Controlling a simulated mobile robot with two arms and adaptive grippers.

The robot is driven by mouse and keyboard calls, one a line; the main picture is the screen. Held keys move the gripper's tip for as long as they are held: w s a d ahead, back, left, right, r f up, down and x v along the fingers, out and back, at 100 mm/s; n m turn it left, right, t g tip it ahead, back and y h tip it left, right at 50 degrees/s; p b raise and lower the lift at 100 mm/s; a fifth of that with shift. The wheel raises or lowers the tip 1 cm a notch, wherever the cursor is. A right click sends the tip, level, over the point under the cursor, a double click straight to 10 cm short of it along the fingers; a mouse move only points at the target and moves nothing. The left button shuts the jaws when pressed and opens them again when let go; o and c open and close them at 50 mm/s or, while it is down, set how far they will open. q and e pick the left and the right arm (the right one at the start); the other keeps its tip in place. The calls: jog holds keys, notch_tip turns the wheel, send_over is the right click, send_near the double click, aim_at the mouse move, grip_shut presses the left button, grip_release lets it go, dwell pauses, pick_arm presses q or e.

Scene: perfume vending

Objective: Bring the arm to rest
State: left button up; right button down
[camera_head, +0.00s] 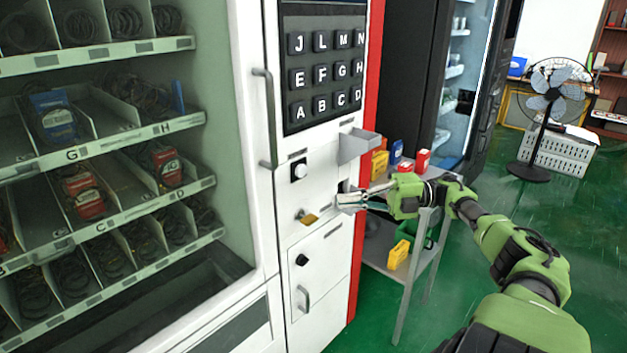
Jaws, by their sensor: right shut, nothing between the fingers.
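My right arm (530,270), green and black, comes in from the lower right and reaches left toward the vending machine (310,240). My right gripper (352,200) is shut and empty, with its fingertips close to the machine's white front panel, below a small grey tray (358,146). I cannot tell whether the fingertips touch the panel. The lettered keypad (325,72) is above the gripper. A brass-coloured piece (307,217) on the panel is just left of it. My left gripper does not show.
A grey shelf stand (405,275) with small boxes (423,160) stands close behind and below my right forearm. A black fan (548,115) and a dark cabinet (418,80) are at the back. Green floor (590,225) is open at the right.

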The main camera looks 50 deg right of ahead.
jog(key=shift+v, duration=1.3)
